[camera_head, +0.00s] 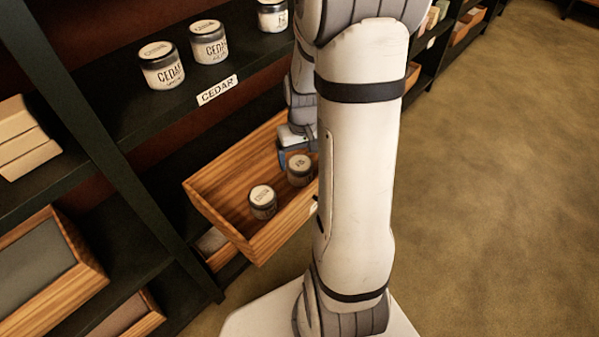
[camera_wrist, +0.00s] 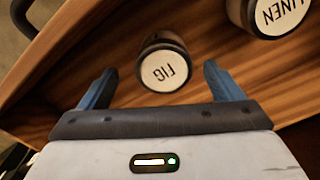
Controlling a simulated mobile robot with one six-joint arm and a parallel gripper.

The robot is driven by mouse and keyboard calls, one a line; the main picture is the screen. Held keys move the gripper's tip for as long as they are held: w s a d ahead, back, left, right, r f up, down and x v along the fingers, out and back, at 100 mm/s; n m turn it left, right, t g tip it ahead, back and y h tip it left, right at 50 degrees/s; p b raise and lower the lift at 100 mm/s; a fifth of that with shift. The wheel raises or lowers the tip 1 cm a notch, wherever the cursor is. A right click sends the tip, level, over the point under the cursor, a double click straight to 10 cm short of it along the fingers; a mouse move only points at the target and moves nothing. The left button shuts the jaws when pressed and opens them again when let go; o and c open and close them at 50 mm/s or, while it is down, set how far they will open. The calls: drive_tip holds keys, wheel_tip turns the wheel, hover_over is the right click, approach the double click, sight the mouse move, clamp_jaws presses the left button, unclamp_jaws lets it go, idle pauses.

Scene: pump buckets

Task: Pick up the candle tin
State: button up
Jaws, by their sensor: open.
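A round dark candle tin with a pale lid reading FIG (camera_wrist: 166,68) is in the wooden drawer. In the wrist view it lies just ahead of and between the fingertips of my gripper (camera_wrist: 159,72), with a gap on each side. A second tin, reading LINEN (camera_wrist: 278,12), is at the upper right and cut by the frame edge. In the head view, two tins stand in the drawer, one nearer the front (camera_head: 262,202) and one beside my gripper (camera_head: 299,170). Their lids are too small to read surely. My gripper (camera_head: 290,152) is open, empty and partly hidden by my arm.
The wooden drawer (camera_head: 225,225) is pulled out below a dark shelf, its walls close around my gripper. Jars marked CEDAR (camera_head: 162,66) stand on the shelf above, with a CEDAR label (camera_head: 217,90) on its edge. Open floor (camera_head: 500,180) lies to the right.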

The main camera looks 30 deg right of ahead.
sight(300, 162)
drive_tip(key=f+b, duration=0.1)
drive_tip(key=f, duration=0.3)
drive_tip(key=w+f+b, duration=0.1)
drive_tip(key=f, duration=0.1)
drive_tip(key=shift+a+b, duration=0.15)
drive_tip(key=shift+b, duration=0.2)
drive_tip(key=shift+r, duration=0.1)
drive_tip(key=shift+c, duration=0.6)
drive_tip(key=c, duration=1)
